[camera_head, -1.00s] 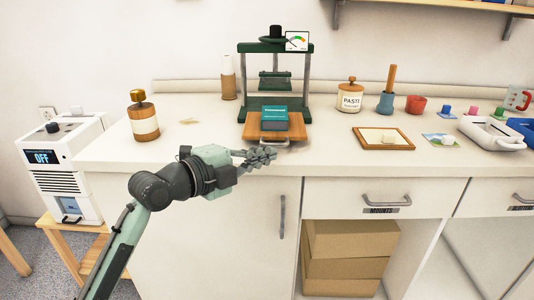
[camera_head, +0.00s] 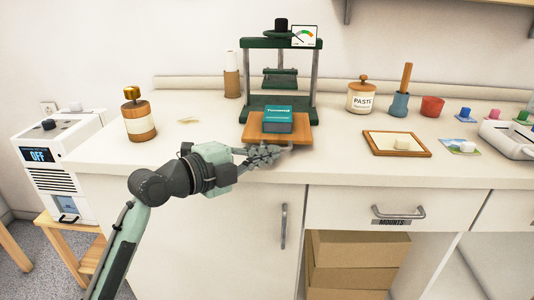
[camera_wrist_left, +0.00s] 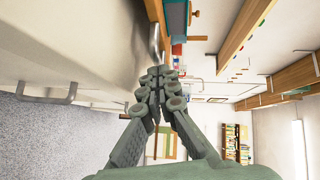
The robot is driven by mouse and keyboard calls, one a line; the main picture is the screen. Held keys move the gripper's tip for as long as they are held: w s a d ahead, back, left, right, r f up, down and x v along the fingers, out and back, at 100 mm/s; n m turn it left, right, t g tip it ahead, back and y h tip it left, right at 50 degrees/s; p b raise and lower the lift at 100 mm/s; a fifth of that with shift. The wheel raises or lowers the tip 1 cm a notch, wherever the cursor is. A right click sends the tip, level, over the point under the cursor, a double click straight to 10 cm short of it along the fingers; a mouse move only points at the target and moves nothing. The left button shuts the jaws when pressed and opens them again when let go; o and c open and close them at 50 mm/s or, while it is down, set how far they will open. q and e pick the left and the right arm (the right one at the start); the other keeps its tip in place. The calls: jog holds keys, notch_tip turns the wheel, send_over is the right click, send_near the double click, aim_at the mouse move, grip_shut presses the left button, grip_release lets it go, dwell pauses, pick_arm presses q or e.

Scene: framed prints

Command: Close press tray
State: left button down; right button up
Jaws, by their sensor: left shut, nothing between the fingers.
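The green press (camera_head: 316,80) stands on the counter, with its wooden tray (camera_head: 252,133) sticking out toward me. A teal box (camera_head: 278,119) sits on the tray. My left gripper (camera_head: 270,153) is shut and empty, just in front of the tray's front edge. In the left wrist view the shut fingers (camera_wrist_left: 158,90) point toward the wooden tray (camera_wrist_left: 153,10) and a metal handle (camera_wrist_left: 154,42), with the teal box (camera_wrist_left: 177,18) beside them. I cannot tell whether the fingers touch the handle. My right gripper is out of view.
A wooden bottle (camera_head: 139,120) stands on the counter to the left. A paste jar (camera_head: 361,97), a blue mortar (camera_head: 399,104) and a framed print (camera_head: 380,149) are to the right. A drawer (camera_head: 350,211) and a cabinet door (camera_head: 220,225) lie below the counter edge.

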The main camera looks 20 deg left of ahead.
pick_arm(q)
jog(key=shift+w+a+f, duration=0.1)
jog(key=shift+w, duration=0.25)
jog(key=w+a+b, duration=0.1)
jog(key=w, duration=0.3)
jog(key=w+a+b, duration=0.2)
jog(key=w, duration=0.3)
jog(key=w+a+b, duration=0.1)
jog(key=w, duration=0.4)
jog(key=shift+w+a, duration=0.15)
jog(key=shift+w, duration=0.05)
jog(key=shift+w+a+b, duration=0.15)
jog(key=shift+w+b, duration=0.2)
jog(key=shift+w, duration=0.05)
jog(key=shift+a+r, duration=0.1)
jog(key=shift+r, duration=0.2)
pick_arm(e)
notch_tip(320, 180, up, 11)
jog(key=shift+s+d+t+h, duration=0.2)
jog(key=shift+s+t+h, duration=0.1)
pick_arm(q)
jog(key=shift+r, duration=0.1)
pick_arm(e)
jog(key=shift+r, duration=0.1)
